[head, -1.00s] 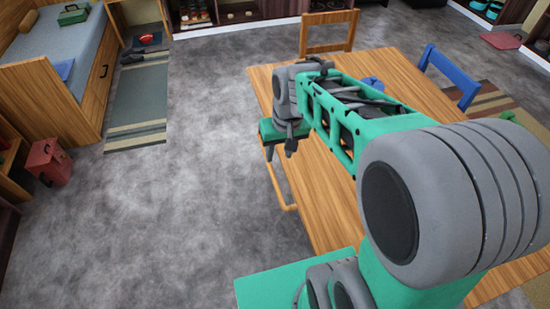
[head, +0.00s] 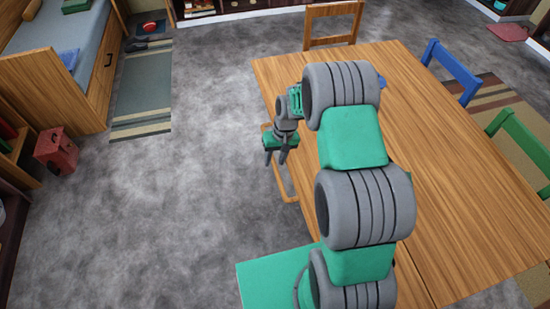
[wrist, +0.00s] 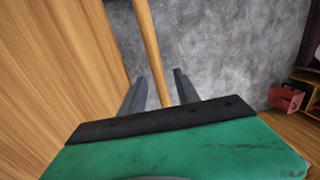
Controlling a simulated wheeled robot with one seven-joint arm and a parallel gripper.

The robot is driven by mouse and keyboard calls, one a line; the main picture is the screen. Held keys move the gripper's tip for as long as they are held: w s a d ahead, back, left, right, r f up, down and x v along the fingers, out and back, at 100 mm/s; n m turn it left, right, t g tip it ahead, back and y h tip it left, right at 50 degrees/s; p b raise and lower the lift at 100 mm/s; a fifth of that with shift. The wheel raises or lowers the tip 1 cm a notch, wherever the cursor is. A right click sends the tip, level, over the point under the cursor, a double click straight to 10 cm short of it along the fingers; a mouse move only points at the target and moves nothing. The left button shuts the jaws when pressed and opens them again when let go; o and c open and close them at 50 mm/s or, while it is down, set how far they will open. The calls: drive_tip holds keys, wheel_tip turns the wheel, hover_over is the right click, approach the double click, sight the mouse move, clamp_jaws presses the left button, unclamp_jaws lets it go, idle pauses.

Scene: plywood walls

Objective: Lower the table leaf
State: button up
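The wooden table (head: 450,160) has a lengthwise seam. Its left part, the leaf (head: 306,183), looks level with the rest of the top, and my arm hides much of it. A thin wooden bar (head: 286,187) sticks out along the leaf's left edge and also shows in the wrist view (wrist: 146,35). My gripper (head: 276,158) is beside the leaf's left edge, pointing down and empty. In the wrist view its fingers (wrist: 159,82) are apart, with the bar running between them in the picture. I cannot tell whether they touch it.
A wooden chair (head: 333,24) stands at the table's far end, with a blue chair (head: 453,72) and a green chair (head: 522,140) on the right. A red box (head: 56,152) lies on the floor at left.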

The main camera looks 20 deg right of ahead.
drive_tip(key=shift+c, duration=0.4)
clamp_jaws()
idle(0.9)
